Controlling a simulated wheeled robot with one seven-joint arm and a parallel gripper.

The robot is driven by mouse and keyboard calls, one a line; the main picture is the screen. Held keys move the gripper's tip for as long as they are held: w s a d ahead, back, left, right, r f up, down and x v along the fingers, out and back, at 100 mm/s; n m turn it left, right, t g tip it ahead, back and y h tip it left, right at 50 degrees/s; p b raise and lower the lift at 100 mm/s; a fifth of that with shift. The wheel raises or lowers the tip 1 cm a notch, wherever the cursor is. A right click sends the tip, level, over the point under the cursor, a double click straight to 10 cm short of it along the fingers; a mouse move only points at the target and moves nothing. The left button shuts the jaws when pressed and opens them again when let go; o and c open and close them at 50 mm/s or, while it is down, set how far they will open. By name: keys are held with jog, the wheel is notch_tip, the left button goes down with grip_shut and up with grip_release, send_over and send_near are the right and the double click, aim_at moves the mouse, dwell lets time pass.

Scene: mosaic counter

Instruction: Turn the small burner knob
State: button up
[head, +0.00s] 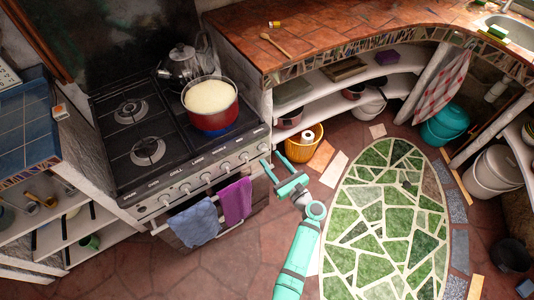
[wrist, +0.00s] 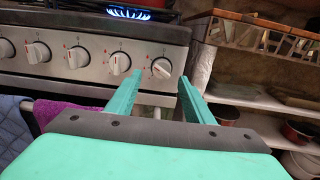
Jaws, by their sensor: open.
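The stove (head: 127,185) carries a row of round knobs along its front panel. Which one is the small burner knob cannot be read from the labels. In the wrist view, the rightmost visible knob (wrist: 161,69) shows between my gripper's fingertips (wrist: 161,78), and another knob (wrist: 120,63) sits just left of the left finger. In the head view my gripper (head: 276,157) is in front of the panel's right end. Its fingers are apart and empty. Whether they touch the knob cannot be told.
A red pot (head: 211,117) with pale contents stands over a blue flame (wrist: 128,13). A kettle (head: 180,65) stands behind. Blue (head: 194,221) and purple (head: 235,200) towels hang on the oven rail below the knobs. The counter (head: 318,38) and shelves lie right.

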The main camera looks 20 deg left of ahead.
aim_at(263, 149)
jog(key=shift+x, duration=2.3)
jog(key=c, duration=1)
